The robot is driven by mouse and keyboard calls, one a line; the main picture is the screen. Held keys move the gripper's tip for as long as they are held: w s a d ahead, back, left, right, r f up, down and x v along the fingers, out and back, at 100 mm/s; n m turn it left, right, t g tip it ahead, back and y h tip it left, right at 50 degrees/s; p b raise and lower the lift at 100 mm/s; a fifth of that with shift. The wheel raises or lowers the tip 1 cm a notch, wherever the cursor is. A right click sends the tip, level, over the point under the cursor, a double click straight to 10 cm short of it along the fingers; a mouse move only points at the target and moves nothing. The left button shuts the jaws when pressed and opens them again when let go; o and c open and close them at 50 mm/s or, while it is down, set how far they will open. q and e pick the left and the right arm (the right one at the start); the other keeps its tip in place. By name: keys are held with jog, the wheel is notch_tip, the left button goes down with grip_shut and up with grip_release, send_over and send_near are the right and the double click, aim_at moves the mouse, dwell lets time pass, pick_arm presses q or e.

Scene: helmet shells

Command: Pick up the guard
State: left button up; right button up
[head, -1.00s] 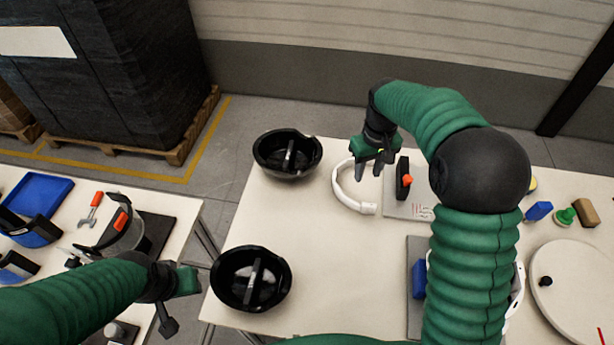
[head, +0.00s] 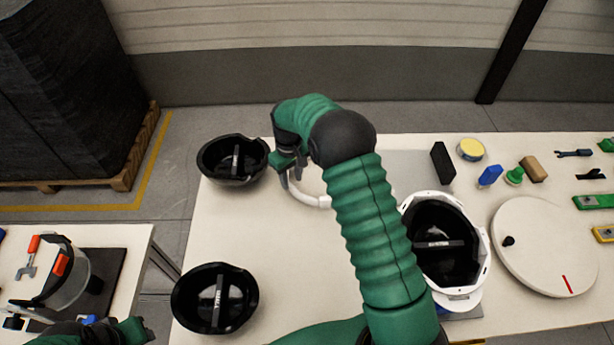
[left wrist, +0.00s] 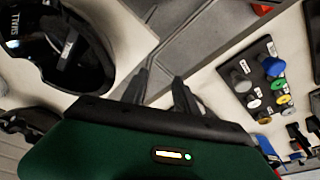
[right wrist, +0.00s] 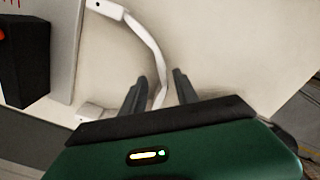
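The guard, taken here as a white curved band (head: 312,200), lies on the white table, partly hidden behind my right arm. In the right wrist view the band (right wrist: 152,45) curves between the two fingertips. My right gripper (head: 289,180) is at the band's left side, with its fingers apart around it; gaps show on either side (right wrist: 161,92). My left gripper (left wrist: 160,85) is open and empty. It is low at the left in the head view, partly cut off by the frame's bottom edge.
Two black helmet shells (head: 232,160) (head: 214,298) stand left of the band. A white shell with black lining (head: 446,250) and a round white disc (head: 546,247) are at right. A clear visor (head: 68,285) stands on the left table, across a gap.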

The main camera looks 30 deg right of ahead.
aim_at(290, 185)
jog(key=f, duration=0.3)
jog(key=shift+s+a, duration=0.1)
jog(key=shift+a, duration=0.1)
jog(key=shift+a+f, duration=0.1)
jog(key=shift+f, duration=0.4)
jog(key=shift+r, duration=0.1)
grip_shut()
